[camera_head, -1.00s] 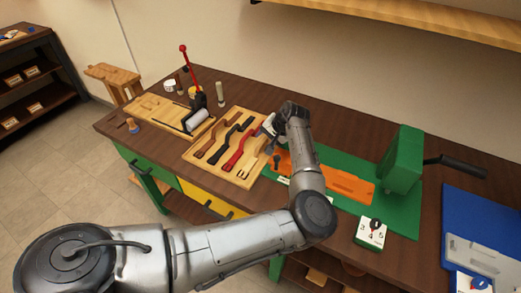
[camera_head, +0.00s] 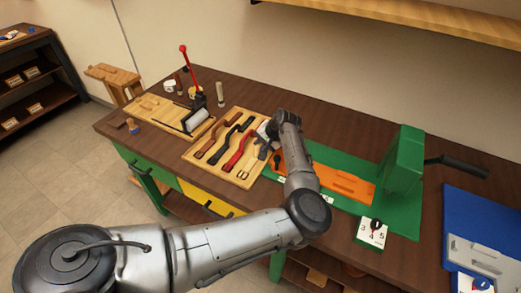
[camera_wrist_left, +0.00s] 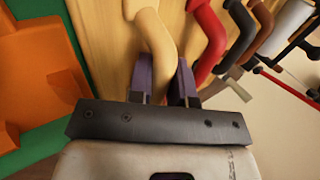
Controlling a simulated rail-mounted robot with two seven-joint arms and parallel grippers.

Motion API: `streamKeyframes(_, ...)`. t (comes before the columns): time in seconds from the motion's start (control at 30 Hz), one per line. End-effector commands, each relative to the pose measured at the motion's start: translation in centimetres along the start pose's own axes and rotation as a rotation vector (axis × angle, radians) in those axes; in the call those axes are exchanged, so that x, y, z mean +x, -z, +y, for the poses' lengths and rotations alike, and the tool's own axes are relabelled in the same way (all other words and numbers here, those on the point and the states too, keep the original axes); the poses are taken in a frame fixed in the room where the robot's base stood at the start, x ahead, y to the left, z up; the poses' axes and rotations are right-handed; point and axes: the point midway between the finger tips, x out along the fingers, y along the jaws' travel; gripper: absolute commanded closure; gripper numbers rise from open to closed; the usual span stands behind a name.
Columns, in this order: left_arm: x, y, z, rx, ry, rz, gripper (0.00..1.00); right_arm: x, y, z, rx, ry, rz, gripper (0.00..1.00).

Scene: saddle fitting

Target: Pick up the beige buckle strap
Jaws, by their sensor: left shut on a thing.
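The beige buckle strap (camera_head: 244,173) is the rightmost strap on the light wooden tray (camera_head: 205,168); its lower buckle end shows, and my gripper hides much of the rest. In the left wrist view the strap (camera_wrist_left: 157,38) runs between the two fingers of my left gripper (camera_wrist_left: 164,80). The fingers are shut on it. In the head view my left gripper (camera_head: 263,143) is over the tray's right side. I cannot tell whether the strap still touches the tray. My right gripper is in neither view.
A red strap (camera_head: 238,153), a black strap (camera_head: 232,135) and a brown strap (camera_head: 213,145) lie to the left on the tray. An orange piece (camera_head: 340,182) lies on a green mat to the right, by a green press (camera_head: 404,160). A red-handled tool (camera_head: 188,65) stands behind left.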

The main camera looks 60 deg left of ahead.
Motion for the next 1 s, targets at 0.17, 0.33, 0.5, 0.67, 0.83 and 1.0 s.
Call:
streamKeyframes(0.17, 0.0, 0.0, 0.0, 0.0, 0.0, 0.0, 1.0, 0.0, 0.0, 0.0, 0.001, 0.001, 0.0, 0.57)
streamKeyframes(0.33, 0.0, 0.0, 0.0, 0.0, 0.0, 0.0, 1.0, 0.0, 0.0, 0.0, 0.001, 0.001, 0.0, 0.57)
streamKeyframes(0.5, -0.2, 0.0, -0.1, 0.0, 0.0, 0.0, 1.0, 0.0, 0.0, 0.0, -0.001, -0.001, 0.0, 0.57)
streamKeyframes(0.67, -1.2, 0.0, -0.8, -0.001, 0.0, 0.0, 1.0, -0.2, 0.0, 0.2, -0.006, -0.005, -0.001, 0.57)
streamKeyframes(0.83, -3.6, 0.1, -2.4, -0.002, 0.001, 0.003, 1.0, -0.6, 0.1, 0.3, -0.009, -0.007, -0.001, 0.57)
streamKeyframes(1.0, -6.9, 1.8, -0.8, 0.003, -0.001, 0.004, 1.0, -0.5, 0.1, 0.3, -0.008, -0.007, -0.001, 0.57)
